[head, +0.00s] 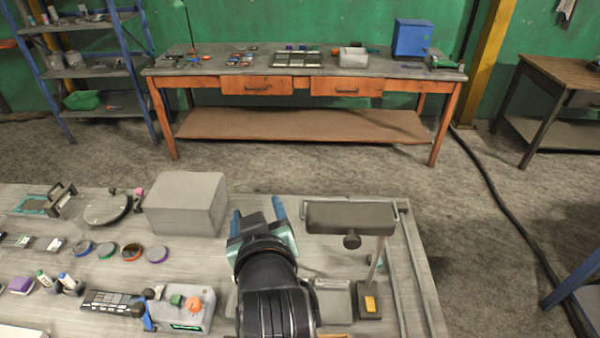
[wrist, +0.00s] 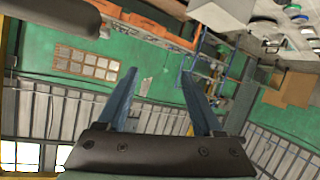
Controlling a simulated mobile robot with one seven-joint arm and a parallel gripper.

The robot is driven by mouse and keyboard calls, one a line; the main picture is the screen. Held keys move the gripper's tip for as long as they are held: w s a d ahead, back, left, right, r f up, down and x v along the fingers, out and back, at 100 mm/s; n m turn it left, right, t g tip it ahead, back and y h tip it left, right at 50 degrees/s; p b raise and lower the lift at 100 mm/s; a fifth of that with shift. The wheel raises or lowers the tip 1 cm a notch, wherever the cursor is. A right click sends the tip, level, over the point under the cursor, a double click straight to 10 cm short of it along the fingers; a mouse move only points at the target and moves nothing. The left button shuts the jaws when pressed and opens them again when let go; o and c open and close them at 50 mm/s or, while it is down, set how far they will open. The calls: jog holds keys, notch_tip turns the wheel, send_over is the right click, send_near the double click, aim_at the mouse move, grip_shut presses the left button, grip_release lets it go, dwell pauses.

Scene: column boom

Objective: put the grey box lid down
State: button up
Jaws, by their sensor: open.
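A large grey box (head: 185,205) stands on the near workbench, left of my gripper. In the head view I cannot make out a separate lid on it. A pale grey box-like shape at the top of the wrist view (wrist: 222,14) may be the same box. My gripper (head: 257,215) is raised over the bench, to the right of the box and apart from it. Its two blue fingers stand apart with nothing between them, as the wrist view also shows (wrist: 159,76).
A dark lamp-like head on a stand (head: 350,217) is close on the right of my gripper. A grey device with coloured knobs (head: 187,308), several round discs and small items crowd the bench's left. Across open floor stands an orange workbench (head: 300,72).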

jog(key=d+r+m+t+h, duration=0.1)
jog(key=d+r+t, duration=0.15)
jog(key=r, duration=0.65)
jog(key=d+r+m+t, duration=0.1)
jog(key=r+t, duration=0.2)
jog(key=r, duration=0.7)
jog(key=s+d+r+m+t+h, duration=0.1)
jog(key=s+r+t, duration=0.3)
jog(key=r, duration=0.7)
jog(key=s+d+r+m+t+h, duration=0.1)
jog(key=s+r+t, duration=0.3)
jog(key=s+r, duration=0.4)
notch_tip(320, 180, up, 3)
jog(key=shift+s+d+f+m+t, duration=0.15)
jog(key=shift+s+d+m+t, duration=0.15)
jog(key=shift+d+m, duration=0.4)
jog(key=shift+d, duration=0.1)
